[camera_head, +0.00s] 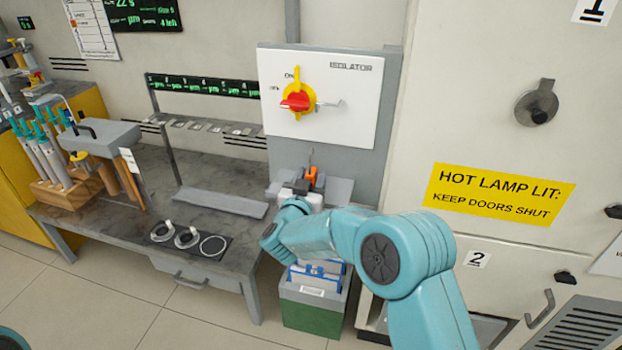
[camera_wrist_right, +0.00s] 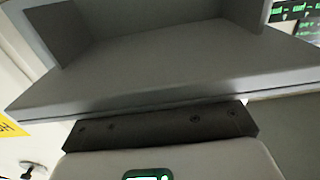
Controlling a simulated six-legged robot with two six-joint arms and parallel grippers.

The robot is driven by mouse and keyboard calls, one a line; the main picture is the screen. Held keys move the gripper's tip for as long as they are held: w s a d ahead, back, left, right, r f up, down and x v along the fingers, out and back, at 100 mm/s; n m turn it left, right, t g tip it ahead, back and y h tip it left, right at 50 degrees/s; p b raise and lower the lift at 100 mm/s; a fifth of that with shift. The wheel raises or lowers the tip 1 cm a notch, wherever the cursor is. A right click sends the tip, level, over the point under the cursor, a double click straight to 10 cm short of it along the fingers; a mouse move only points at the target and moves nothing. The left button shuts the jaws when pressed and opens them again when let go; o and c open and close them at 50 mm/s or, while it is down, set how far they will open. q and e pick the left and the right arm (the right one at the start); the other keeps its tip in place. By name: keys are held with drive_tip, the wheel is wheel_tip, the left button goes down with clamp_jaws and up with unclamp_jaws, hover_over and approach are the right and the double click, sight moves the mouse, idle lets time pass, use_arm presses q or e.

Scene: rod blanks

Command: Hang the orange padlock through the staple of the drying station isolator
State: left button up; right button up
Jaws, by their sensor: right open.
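The isolator panel (camera_head: 360,70) is a white board on the wall with a red rotary handle (camera_head: 296,101) on a yellow plate. A small grey metal staple (camera_head: 332,104) sticks out to the right of the handle. The orange padlock (camera_head: 311,173) is below the panel, at a grey tray (camera_head: 338,190), with its thin shackle upward. My right gripper (camera_head: 304,184) is open right at the padlock, partly hiding its lower part. I cannot tell whether the fingers touch it. The right wrist view shows a grey tray surface (camera_wrist_right: 190,65) close up, with no padlock visible. My left gripper is out of view.
A grey workbench (camera_head: 110,225) with a rack stands left. A green-and-grey box (camera_head: 312,305) with blue items sits on the floor below my right arm. A large cabinet with a yellow hot lamp sign (camera_head: 500,193) stands right. The space before the isolator is clear.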

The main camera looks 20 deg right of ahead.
sight(310, 171)
drive_tip(key=shift+c, duration=0.3)
drive_tip(key=c, duration=0.8)
drive_tip(key=shift+r+p, duration=1)
drive_tip(key=shift+r, duration=0.55)
